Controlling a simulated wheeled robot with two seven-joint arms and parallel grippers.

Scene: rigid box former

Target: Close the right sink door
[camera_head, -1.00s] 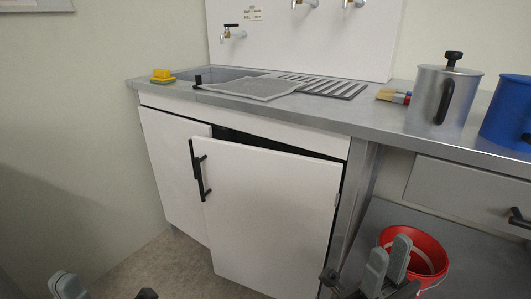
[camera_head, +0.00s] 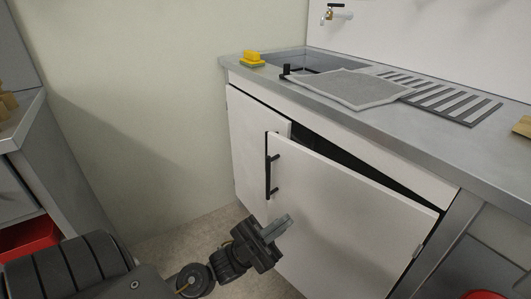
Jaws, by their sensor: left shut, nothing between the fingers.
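The white right sink door (camera_head: 345,215) stands ajar under the sink counter, with a dark wedge-shaped gap along its top. Its free edge is on the left, beside a black handle (camera_head: 269,175). The left sink door (camera_head: 258,135) looks shut or nearly so and is partly covered by the right door. My left gripper (camera_head: 277,228) is shut and empty, in front of the right door's lower left part, below the handle. I cannot tell whether it touches the door. My right gripper is not in view.
On the counter (camera_head: 420,120) are a yellow sponge (camera_head: 250,57), a grey cloth (camera_head: 350,88) and a tap above (camera_head: 335,14). A red bucket (camera_head: 483,295) shows at the lower right. Another cabinet (camera_head: 60,165) stands at the left. Some floor (camera_head: 165,243) is clear between.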

